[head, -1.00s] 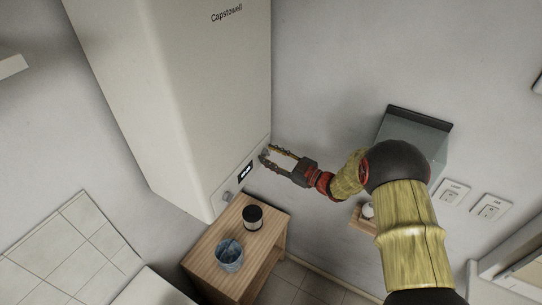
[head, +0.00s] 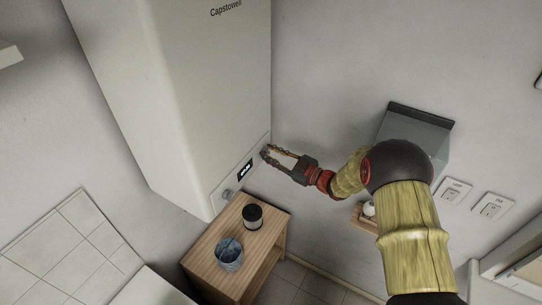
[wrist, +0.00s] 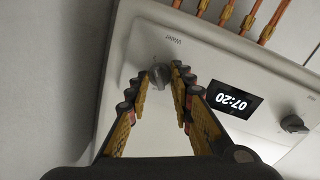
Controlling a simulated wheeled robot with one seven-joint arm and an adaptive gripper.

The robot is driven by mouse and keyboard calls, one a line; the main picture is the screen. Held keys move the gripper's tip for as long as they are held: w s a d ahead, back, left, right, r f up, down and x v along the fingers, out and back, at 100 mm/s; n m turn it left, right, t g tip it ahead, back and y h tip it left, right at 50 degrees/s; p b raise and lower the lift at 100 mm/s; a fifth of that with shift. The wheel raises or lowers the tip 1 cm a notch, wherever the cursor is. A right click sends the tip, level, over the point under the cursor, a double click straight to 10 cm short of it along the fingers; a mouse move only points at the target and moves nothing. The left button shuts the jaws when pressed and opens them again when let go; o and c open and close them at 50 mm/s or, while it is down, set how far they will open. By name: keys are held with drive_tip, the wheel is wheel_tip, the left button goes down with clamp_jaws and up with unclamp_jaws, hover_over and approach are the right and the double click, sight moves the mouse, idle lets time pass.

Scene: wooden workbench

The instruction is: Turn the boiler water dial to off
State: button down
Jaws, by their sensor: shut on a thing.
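The boiler (head: 185,90) is a tall pale cabinet on the wall, with its control panel at the lower end. In the wrist view, the grey water dial (wrist: 161,76) sits on the panel below the upside-down "Water" label (wrist: 173,41). My gripper (wrist: 156,80) has its fingertips on either side of this dial and is shut on it. In the head view, my gripper (head: 267,153) reaches the panel's right end from the right, and its fingers mostly hide the dial. The dial's exact pointing direction is hard to tell.
A lit display (wrist: 238,102) reads 07:20, with a second dark dial (wrist: 292,124) beyond it. Copper pipes (wrist: 228,14) run along the boiler's edge. Below stands a wooden cabinet (head: 205,243) with a dark-lidded jar (head: 252,217) and a blue cup (head: 229,254).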

drive_tip(key=n+b, duration=1)
drive_tip(key=b, duration=0.3)
drive_tip(key=n+g+y+b, duration=0.1)
drive_tip(key=n+b, duration=0.9)
drive_tip(key=b, duration=0.2)
drive_tip(key=f+n+g+y+b, duration=0.1)
drive_tip(key=n+b, duration=1)
drive_tip(key=b, duration=0.2)
drive_tip(key=shift+w+d+b, duration=0.15)
drive_tip(key=shift+w+b, duration=0.05)
drive_tip(key=shift+b, duration=0.15)
drive_tip(key=shift+n, duration=0.3)
drive_tip(key=c, duration=1.6)
unclamp_jaws()
drive_tip(key=shift+r, duration=0.2)
drive_tip(key=shift+o, duration=0.2)
